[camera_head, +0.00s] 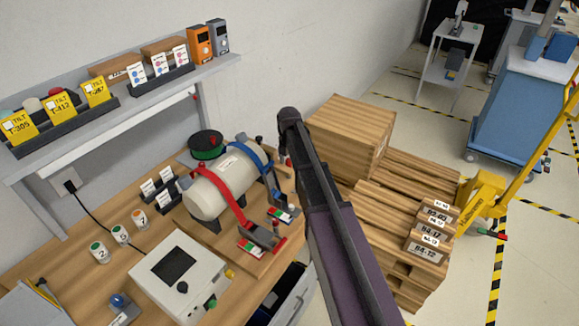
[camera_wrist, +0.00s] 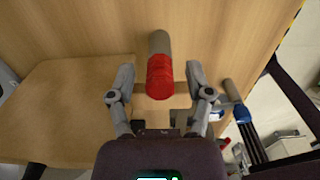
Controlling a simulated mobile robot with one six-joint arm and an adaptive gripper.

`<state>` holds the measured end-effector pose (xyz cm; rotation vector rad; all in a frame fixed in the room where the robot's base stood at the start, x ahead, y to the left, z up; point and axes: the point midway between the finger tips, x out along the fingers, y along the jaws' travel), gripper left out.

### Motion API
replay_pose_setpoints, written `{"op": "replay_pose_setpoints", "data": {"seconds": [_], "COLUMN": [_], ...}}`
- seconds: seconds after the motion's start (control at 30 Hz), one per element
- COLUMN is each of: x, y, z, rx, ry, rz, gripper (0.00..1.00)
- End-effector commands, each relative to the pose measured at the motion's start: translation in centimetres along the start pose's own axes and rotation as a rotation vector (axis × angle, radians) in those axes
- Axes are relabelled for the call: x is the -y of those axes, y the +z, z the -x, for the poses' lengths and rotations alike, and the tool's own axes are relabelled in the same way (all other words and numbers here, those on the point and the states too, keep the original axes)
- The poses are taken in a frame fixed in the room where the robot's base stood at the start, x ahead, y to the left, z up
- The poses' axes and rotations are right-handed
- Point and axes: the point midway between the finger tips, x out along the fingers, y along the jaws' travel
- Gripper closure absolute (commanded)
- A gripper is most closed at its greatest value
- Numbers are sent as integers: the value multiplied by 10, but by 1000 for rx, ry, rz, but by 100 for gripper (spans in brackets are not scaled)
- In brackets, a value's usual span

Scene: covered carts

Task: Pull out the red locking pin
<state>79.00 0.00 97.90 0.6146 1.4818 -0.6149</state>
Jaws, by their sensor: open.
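A red cylindrical piece with a grey end, which looks like the locking pin (camera_wrist: 160,78), stands in the middle of the wrist view against a wooden surface. My gripper (camera_wrist: 160,74) is open, with one finger on each side of the red part. A gap shows between the red part and each finger, so it is not gripped. In the head view my arm covers the area right of the tank, and my gripper and the pin cannot be made out there.
A white tank (camera_head: 212,195) with red and blue straps lies on the workbench beside my arm. A control box (camera_head: 178,272) stands in front of it. Wooden crates (camera_head: 352,122) and labelled boxes (camera_head: 428,246) are right of my arm. A blue lever end (camera_wrist: 241,113) is near the right finger.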

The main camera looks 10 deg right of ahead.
Motion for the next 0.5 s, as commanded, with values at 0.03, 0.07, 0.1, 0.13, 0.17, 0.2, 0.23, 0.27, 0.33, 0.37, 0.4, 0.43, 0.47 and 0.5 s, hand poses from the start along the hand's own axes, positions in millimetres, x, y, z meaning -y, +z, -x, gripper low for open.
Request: {"op": "replay_pose_setpoints", "data": {"seconds": [0.03,0.07,0.1,0.13,0.17,0.2,0.23,0.27,0.33,0.37,0.4,0.43,0.47,0.5], "x": [0,0,0,0,0,0,0,0,0,0,0,0,0,0], "y": [0,0,0,0,0,0,0,0,0,0,0,0,0,0], "z": [0,0,0,0,0,0,0,0,0,0,0,0,0,0], "rx": [0,0,0,0,0,0,0,0,0,0,0,0,0,0], "ry": [0,0,0,0,0,0,0,0,0,0,0,0,0,0], "rz": [0,0,0,0,0,0,0,0,0,0,0,0,0,0], "gripper": [34,34,34,34,34,34,34,34,34,34,34,34,34,43]}}
